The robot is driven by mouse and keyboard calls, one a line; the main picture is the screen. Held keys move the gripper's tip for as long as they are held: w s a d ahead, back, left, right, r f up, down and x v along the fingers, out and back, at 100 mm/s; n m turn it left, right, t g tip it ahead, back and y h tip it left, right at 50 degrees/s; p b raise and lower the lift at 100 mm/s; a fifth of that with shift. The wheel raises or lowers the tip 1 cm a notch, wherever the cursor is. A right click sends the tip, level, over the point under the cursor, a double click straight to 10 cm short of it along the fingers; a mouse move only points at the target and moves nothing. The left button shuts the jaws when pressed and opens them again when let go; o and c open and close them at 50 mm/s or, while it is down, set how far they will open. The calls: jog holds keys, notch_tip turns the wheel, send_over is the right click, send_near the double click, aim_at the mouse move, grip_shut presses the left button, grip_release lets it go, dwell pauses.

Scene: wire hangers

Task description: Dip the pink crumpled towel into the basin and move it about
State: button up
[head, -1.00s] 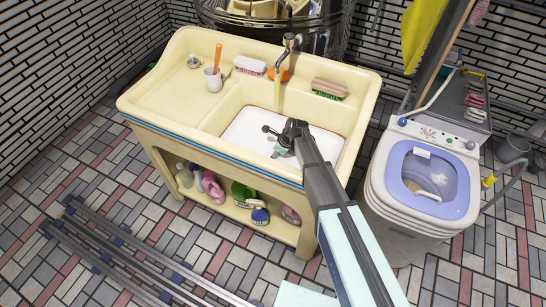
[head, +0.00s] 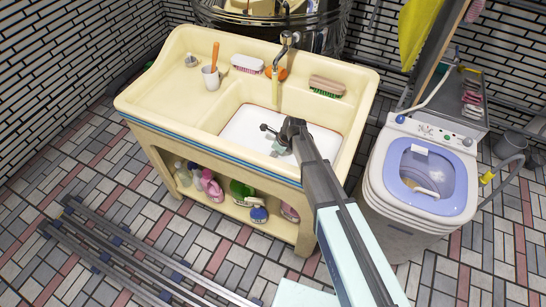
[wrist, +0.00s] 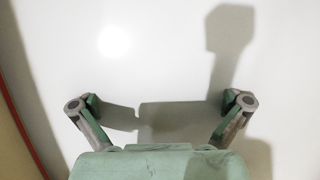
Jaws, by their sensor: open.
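The basin is the recessed bowl of a cream sink (head: 165,108), with a flat white interior (head: 241,127). No pink crumpled towel can be made out in either view. My gripper (head: 275,142) is over the right part of the basin, reaching in from the front edge. In the wrist view my gripper (wrist: 160,112) has its two fingers spread wide with nothing between them. Below them is only the plain white basin surface (wrist: 150,55) with the gripper's shadow. My arm covers part of the basin's right front.
A cup with an orange handle (head: 211,78), a white brush (head: 247,64), an orange item (head: 277,73) and a green-bristled brush (head: 326,87) sit on the sink's ledge. The faucet (head: 281,58) stands behind the basin. A washer (head: 424,178) is at right.

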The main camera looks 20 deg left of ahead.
jog(key=v, duration=1.2)
jog(key=shift+r, duration=0.1)
dwell(0.4)
jog(key=shift+r+p, duration=1.75)
jog(key=shift+r, duration=0.7)
